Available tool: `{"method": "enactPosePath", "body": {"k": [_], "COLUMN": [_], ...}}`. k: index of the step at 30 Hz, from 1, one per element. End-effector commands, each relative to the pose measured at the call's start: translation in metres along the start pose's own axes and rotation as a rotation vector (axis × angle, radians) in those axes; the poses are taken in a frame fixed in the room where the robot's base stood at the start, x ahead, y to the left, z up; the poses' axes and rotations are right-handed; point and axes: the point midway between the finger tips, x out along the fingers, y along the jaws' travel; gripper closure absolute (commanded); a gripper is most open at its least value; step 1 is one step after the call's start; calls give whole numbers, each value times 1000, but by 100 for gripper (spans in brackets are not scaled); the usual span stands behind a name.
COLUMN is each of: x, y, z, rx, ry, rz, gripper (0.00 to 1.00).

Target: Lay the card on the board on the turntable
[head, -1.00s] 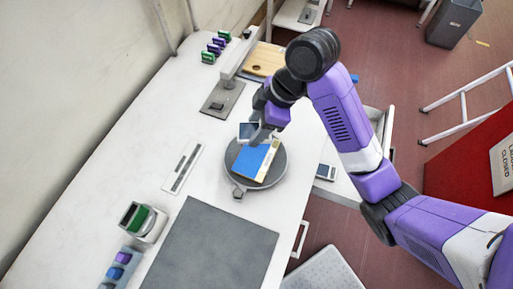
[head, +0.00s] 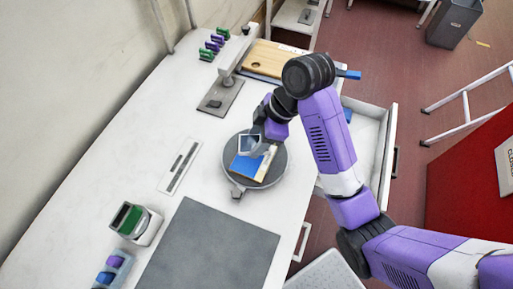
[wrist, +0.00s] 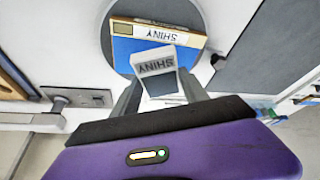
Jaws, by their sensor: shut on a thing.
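My gripper (wrist: 160,92) is shut on a small pale card (wrist: 158,63) marked SHINY, with a grey-blue square on it. In the head view the card (head: 249,142) hangs from my gripper (head: 258,145) over the far part of the board. The blue board (head: 245,167) lies on the round grey turntable (head: 279,174) and has a pale strip along one side. In the wrist view the board (wrist: 122,47) shows a SHINY label beyond the card. The card covers part of the board; I cannot tell whether they touch.
A grey stand with an arm (head: 221,97) is behind the turntable. A wooden board (head: 275,58) lies farther back. A flat grey mat (head: 210,250) is in front. An open drawer (head: 378,150) juts out at the right. A ruler-like strip (head: 180,166) lies left.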

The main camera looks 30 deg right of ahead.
Motion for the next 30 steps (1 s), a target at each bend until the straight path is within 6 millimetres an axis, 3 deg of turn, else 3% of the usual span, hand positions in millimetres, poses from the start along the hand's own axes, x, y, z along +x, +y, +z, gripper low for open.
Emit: {"method": "enactPosePath", "body": {"k": [8, 23, 24, 27, 30], "x": [35, 42, 42, 42, 43], "y": [-1, 0, 0, -1, -2], "z": [14, 17, 17, 18, 18], "rx": [2, 1, 1, 2, 2], "ry": [0, 0, -1, -1, -3], "rz": [-2, -1, -1, -3, -6], "gripper": [88, 88, 46, 27, 26]}}
